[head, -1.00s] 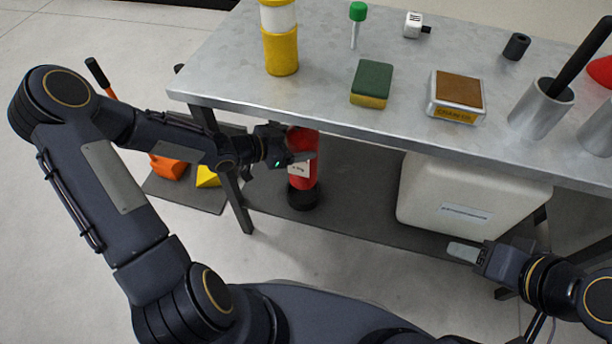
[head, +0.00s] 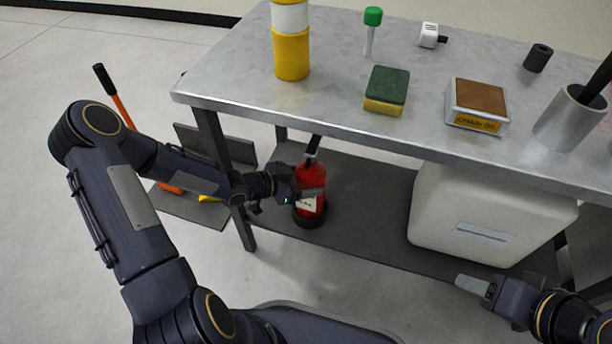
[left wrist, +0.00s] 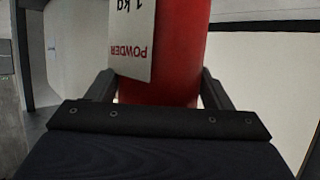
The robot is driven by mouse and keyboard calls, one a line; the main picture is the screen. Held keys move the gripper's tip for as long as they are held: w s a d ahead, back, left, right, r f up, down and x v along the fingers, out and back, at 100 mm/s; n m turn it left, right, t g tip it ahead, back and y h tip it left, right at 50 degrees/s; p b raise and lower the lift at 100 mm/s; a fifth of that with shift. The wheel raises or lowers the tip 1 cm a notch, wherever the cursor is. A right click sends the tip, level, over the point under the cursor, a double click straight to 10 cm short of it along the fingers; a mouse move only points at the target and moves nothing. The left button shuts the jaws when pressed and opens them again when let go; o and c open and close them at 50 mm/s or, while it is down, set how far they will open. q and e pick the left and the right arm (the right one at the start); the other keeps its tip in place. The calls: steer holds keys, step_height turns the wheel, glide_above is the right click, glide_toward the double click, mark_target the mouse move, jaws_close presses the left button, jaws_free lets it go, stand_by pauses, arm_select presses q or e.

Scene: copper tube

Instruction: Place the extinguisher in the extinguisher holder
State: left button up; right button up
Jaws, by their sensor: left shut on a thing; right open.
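The extinguisher (head: 313,180) is a red cylinder with a black top lever and a black base. It stands roughly upright at the lower shelf's front, below the tabletop edge. My left gripper (head: 308,192) is shut on its body from the left. In the left wrist view the red body (left wrist: 182,60) fills the space between the fingers (left wrist: 158,90), with a white "POWDER 1 kg" label facing the camera. I cannot tell whether its base touches the shelf. I cannot clearly make out the extinguisher holder. My right gripper (head: 470,284) is open and empty at the lower right.
The metal table (head: 235,75) carries a yellow-white bottle (head: 291,45), sponge (head: 386,90), brown-topped box (head: 478,104) and metal cup (head: 570,122). The lower shelf (head: 370,195) bears a large white container (head: 480,215). A table leg (head: 224,165) stands beside my left forearm.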

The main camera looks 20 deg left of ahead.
arm_select(q)
steer(key=shift+r, duration=0.25)
steer(key=shift+f, duration=0.15)
steer(key=o, duration=2)
steer(key=shift+f, duration=0.1)
steer(key=shift+s+a+r, duration=0.1)
steer(key=shift+a+r, duration=0.05)
steer(key=shift+r, duration=0.1)
steer(key=p+v, duration=0.5)
steer(key=v, duration=0.6)
steer(key=shift+s+a, duration=0.2)
steer(key=shift+s, duration=0.1)
